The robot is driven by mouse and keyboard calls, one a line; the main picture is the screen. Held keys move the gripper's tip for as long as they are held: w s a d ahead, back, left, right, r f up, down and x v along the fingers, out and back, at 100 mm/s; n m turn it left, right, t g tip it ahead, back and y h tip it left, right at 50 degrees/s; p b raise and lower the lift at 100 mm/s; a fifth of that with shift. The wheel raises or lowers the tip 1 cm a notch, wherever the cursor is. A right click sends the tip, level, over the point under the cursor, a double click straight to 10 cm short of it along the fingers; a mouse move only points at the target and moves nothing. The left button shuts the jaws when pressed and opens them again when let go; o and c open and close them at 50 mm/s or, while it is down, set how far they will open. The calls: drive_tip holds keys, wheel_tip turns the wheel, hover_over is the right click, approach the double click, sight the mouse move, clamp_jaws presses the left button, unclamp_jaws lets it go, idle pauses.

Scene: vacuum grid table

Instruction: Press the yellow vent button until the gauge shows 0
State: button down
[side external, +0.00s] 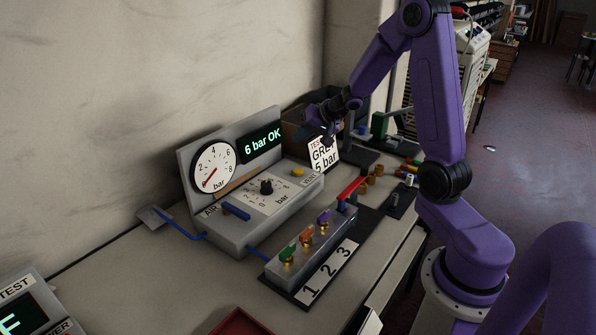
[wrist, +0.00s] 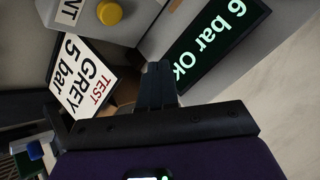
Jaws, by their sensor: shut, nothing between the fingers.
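The yellow vent button (side external: 297,171) sits on the right end of the grey air panel (side external: 232,236), beside the label VENT. It also shows at the top of the wrist view (wrist: 109,12). The round white gauge (side external: 213,166) stands at the panel's upright back plate. Its red needle points to the lower left, below the 2; the number there is too small to read. The display (side external: 262,145) reads "6 bar OK". My gripper (side external: 327,138) is shut and empty, above and to the right of the button, apart from it. Its fingers show in the wrist view (wrist: 157,80).
A card reading "TEST GREY 5 bar" (side external: 324,155) stands behind the panel's right end, close to my gripper. A black dial (side external: 266,187) is left of the button. A valve block (side external: 312,243) with coloured handles stands in front.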

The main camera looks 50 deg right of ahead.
sight(301, 171)
drive_tip(key=shift+f, duration=3.85)
drive_tip(key=shift+f, duration=0.15)
drive_tip(key=shift+f, duration=0.3)
drive_tip(key=shift+f, duration=0.5)
drive_tip(key=shift+r, duration=0.95)
drive_tip(key=shift+r, duration=2.5)
drive_tip(key=shift+a, duration=0.15)
